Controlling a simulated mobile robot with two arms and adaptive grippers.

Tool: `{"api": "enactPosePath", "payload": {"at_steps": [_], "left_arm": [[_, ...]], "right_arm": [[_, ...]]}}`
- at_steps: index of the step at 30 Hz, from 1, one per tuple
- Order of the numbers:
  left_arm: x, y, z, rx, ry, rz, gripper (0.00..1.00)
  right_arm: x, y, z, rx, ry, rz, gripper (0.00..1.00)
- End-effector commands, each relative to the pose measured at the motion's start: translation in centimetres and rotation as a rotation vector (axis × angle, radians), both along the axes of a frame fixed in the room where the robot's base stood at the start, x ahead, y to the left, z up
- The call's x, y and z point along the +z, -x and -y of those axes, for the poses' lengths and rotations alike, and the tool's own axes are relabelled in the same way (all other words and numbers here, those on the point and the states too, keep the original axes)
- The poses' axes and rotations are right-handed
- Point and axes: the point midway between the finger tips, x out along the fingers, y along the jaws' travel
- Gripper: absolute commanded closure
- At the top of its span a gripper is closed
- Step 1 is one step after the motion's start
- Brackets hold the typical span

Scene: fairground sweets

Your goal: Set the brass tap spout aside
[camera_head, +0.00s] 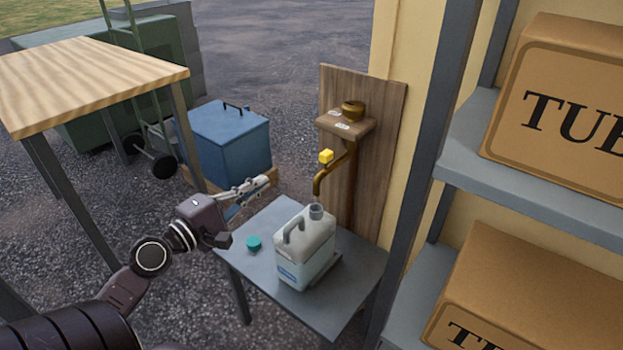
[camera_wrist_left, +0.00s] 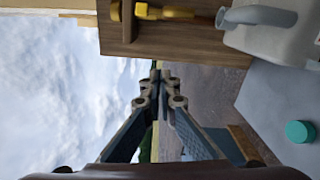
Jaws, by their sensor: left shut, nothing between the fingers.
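The brass tap spout (camera_head: 335,168) reaches out from a pipe on a wooden backboard (camera_head: 385,110) and bends down at its tip. A yellow block (camera_head: 326,156) sits on it. The tip hangs right over the open neck of a pale jug (camera_head: 318,250); I cannot tell whether it touches the neck. The spout also shows at the top of the left wrist view (camera_wrist_left: 200,15), lying sideways there. My left gripper (camera_head: 265,181) is shut and empty, to the left of the spout and apart from it. Its closed fingertips also show in the left wrist view (camera_wrist_left: 160,75). My right gripper is not in view.
The jug stands on a grey table (camera_head: 350,268) with a teal cap (camera_head: 253,243) beside it. A small shelf (camera_head: 345,127) holds a brass ring-like part (camera_head: 352,108). Grey shelving (camera_head: 540,190) with cartons stands at the right. A blue chest (camera_head: 228,140) and a wooden-topped table (camera_head: 85,80) are left.

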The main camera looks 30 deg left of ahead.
Motion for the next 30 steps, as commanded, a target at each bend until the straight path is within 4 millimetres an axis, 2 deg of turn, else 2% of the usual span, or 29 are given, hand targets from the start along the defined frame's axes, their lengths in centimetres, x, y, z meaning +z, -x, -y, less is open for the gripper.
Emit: {"api": "enactPosePath", "payload": {"at_steps": [6,18,24,28,30], "left_arm": [[2.0,0.4,1.4,-0.039,0.046,0.047,1.0],[2.2,0.0,1.5,-0.04,0.046,0.047,1.0],[2.7,-2.5,1.8,-0.041,0.042,0.048,1.0],[2.8,-4.8,2.0,-0.04,0.044,0.049,1.0],[2.8,-6.0,2.1,-0.038,0.046,0.05,1.0]], "right_arm": [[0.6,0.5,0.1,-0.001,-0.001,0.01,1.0],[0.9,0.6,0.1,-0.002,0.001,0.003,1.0],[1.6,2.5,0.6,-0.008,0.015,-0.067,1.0],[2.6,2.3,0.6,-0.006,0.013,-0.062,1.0],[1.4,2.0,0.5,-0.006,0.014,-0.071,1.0]]}}
